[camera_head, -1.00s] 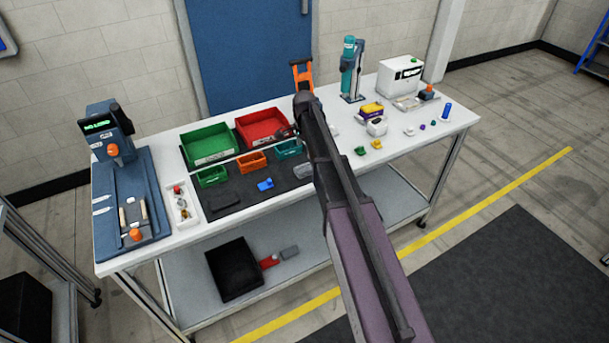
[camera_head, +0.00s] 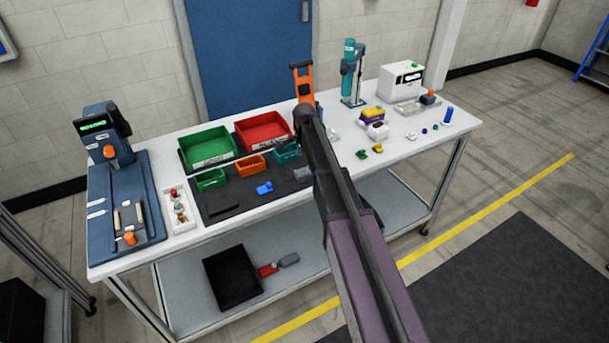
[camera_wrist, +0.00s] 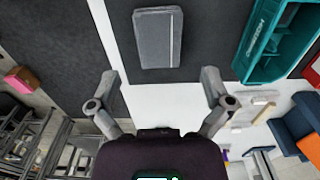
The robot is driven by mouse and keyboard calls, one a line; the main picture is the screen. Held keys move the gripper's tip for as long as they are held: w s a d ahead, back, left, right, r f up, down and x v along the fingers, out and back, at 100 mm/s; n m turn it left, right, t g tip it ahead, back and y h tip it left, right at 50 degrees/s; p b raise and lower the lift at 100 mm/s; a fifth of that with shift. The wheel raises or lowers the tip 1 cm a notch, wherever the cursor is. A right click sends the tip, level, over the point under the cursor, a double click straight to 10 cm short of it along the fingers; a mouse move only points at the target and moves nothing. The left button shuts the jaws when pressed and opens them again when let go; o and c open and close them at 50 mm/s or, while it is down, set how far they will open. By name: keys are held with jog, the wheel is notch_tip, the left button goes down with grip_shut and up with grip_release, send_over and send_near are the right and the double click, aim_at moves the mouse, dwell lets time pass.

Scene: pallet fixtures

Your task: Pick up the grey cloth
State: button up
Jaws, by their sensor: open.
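A grey folded piece (camera_wrist: 157,40), which looks like the grey cloth, lies flat on the dark mat in the wrist view. It is a small rectangle with a thin line along its right side. In the head view a small grey patch of it (camera_head: 302,174) shows beside my arm on the mat, partly covered. My gripper (camera_wrist: 160,80) is open and empty in the wrist view, its two fingers wide apart. The cloth is beyond the fingertips and roughly centred between them, not touched. In the head view my arm hides most of the gripper.
A teal bin (camera_wrist: 276,40) stands right of the cloth. Green (camera_head: 208,147) and red (camera_head: 263,131) bins stand behind the mat (camera_head: 240,194), with an orange bin (camera_head: 251,164) on it. A blue piece (camera_head: 264,188) lies left of the cloth. Small parts lie on the table's right.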

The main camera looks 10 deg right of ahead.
aim_at(304, 171)
jog(key=shift+f, duration=0.15)
jog(key=shift+s+a+f+b, duration=0.1)
jog(key=shift+f+b, duration=2.35)
jog(key=shift+b, duration=0.15)
jog(key=c, duration=1)
